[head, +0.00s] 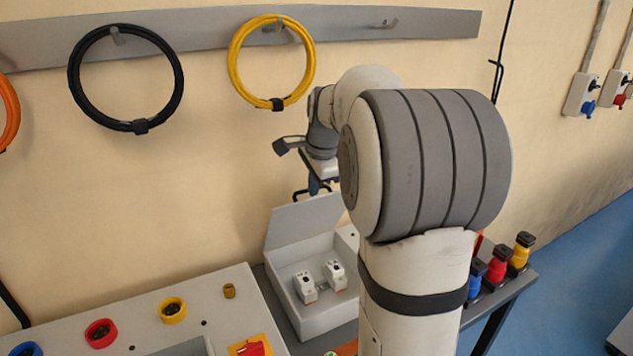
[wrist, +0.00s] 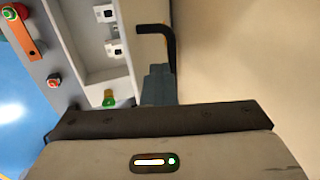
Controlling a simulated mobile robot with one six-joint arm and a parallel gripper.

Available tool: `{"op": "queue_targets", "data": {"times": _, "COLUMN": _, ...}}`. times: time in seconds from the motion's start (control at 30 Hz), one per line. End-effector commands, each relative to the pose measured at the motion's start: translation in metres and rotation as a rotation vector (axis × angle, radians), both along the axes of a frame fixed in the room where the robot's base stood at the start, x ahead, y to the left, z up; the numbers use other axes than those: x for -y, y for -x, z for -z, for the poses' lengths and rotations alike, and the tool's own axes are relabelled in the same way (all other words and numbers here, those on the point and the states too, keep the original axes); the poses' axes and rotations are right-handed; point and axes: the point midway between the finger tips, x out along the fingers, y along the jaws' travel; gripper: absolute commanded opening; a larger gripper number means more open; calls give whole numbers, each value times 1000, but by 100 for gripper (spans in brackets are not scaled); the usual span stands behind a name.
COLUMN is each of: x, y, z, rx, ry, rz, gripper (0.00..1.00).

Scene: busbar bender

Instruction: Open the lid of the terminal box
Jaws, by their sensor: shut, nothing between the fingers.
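The terminal box (head: 335,318) is a light grey case on the bench in the head view. Its lid (head: 305,224) stands raised at the back, by the wall, and the inside shows two white breakers (head: 306,287). My gripper (head: 314,187) is just above the lid's top edge, partly hidden by my arm; I cannot tell whether it touches. In the wrist view my fingers (wrist: 158,84) are together and empty. A black bent bar (wrist: 172,45) shows just beyond them; I cannot tell what it is fixed to. The box interior (wrist: 98,40) lies to its left.
A control panel (head: 215,310) with coloured buttons is left of the box. Blue, red and yellow connectors (head: 497,266) stand at the bench's right end. A rail (head: 200,33) with hanging cable coils is on the wall. My arm hides the box's right side.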

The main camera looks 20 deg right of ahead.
Motion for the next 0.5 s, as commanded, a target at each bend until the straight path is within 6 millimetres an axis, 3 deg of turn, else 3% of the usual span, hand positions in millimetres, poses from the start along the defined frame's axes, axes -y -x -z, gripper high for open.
{"op": "queue_targets", "data": {"times": 0.03, "x": -1, "y": -6, "z": -10, "rx": -17, "ry": 0, "rz": -1, "gripper": 0}}
{"op": "queue_targets", "data": {"times": 0.1, "x": -1, "y": -12, "z": -13, "rx": -38, "ry": 1, "rz": -1, "gripper": 0}}
{"op": "queue_targets", "data": {"times": 0.3, "x": -2, "y": -35, "z": -16, "rx": -62, "ry": 3, "rz": 1, "gripper": 0}}
{"op": "queue_targets", "data": {"times": 0.5, "x": -2, "y": -43, "z": -15, "rx": -60, "ry": 3, "rz": 1, "gripper": 0}}
